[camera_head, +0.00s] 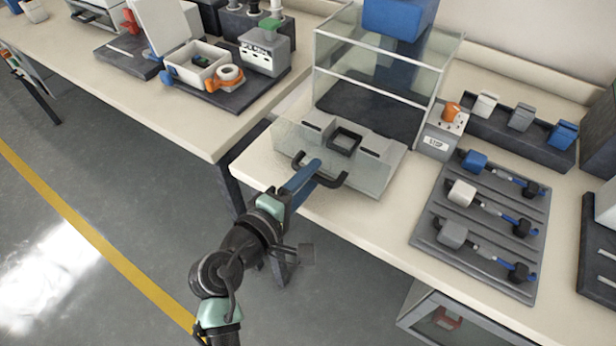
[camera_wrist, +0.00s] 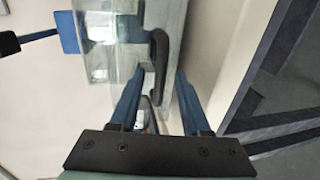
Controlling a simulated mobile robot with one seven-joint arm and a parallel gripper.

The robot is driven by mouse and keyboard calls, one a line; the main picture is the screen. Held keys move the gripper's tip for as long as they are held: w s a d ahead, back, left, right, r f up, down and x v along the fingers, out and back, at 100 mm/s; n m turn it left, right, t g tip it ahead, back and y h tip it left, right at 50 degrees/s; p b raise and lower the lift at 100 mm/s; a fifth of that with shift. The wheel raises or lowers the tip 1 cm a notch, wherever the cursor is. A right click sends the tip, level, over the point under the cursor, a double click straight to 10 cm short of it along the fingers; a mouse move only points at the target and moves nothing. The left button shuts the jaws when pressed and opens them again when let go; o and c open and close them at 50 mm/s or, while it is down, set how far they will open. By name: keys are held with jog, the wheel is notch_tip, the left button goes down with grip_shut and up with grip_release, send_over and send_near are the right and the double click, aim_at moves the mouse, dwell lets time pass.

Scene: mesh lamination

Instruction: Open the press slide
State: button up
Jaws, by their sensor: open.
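The press slide (camera_head: 376,178) is a pale, partly clear tray-like block with a dark square frame (camera_head: 344,139) on top. It projects in front of the press (camera_head: 398,68), which has a clear guard and a blue head. A dark bar handle (camera_head: 334,181) runs along the slide's front face. My gripper (camera_head: 314,168) is at the handle, its blue fingers pointing at the slide. In the wrist view, the handle (camera_wrist: 159,55) lies between the open fingertips (camera_wrist: 160,76), with space beside them. Contact cannot be told.
A grey stop box (camera_head: 436,139) stands right of the slide. A dark tool tray (camera_head: 480,232) lies further right. Another bench (camera_head: 150,103) with devices stands at left, with a narrow gap between the benches. The floor (camera_head: 60,258) in front is clear.

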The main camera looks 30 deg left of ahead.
jog(key=v, duration=1.3)
jog(key=shift+p, duration=0.3)
